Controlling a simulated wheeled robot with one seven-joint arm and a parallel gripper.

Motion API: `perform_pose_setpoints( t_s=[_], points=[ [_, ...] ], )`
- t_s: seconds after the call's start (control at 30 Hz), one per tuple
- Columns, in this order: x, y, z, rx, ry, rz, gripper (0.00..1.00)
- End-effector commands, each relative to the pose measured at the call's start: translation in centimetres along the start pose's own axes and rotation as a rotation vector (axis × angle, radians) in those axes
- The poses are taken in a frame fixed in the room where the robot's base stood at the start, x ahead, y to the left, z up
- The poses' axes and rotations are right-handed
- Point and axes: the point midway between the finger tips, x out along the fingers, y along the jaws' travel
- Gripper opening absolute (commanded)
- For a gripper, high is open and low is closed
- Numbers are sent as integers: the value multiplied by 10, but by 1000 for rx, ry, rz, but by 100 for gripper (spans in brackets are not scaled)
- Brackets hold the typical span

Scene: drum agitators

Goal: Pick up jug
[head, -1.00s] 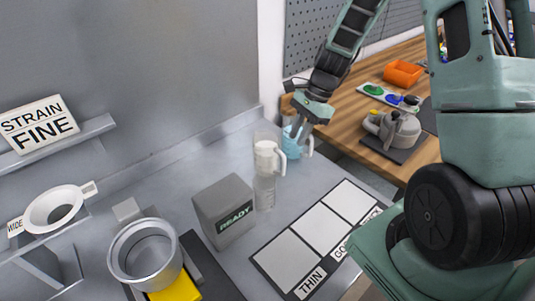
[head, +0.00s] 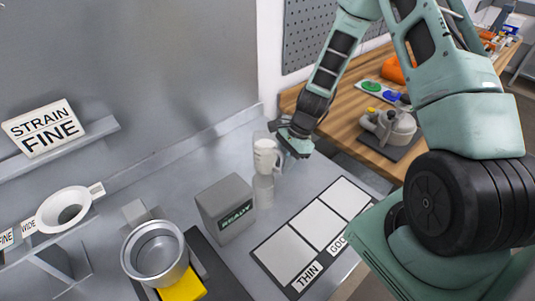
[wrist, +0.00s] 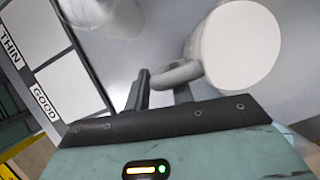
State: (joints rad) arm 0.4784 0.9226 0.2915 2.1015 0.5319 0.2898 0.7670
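A white jug (head: 265,157) with a handle stands at the far end of the grey counter, in or on a clear vessel (head: 263,189). In the wrist view the jug (wrist: 240,48) is a large pale round shape, its handle pointing at my fingers. My gripper (head: 281,136) is right of the jug at handle height. In the wrist view my gripper's fingers (wrist: 162,92) stand apart with the handle end between or just over them; the handle partly hides the right finger. I cannot tell whether they touch it.
A grey READY block (head: 223,208) stands left of the jug. The THIN/GOOD panel (head: 318,226) lies flat in front. A metal pot (head: 155,252) and white funnel (head: 63,212) are at left. A wooden bench (head: 350,105) with tools is behind right.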

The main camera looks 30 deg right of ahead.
Motion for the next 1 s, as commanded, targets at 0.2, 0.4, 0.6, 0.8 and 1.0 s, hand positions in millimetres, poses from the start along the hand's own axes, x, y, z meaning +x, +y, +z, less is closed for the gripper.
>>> perform_pose_setpoints(
  t_s=[0.2,0.4,0.6,0.8,1.0],
  points=[
    [1,0,0,0,0,-1,23],
    [1,0,0,0,0,-1,0],
    [0,-1,0,-1,0,-2,0],
    [-1,-1,1,-2,0,-2,0],
    [-8,-2,3,-3,2,-4,0]
  ],
)
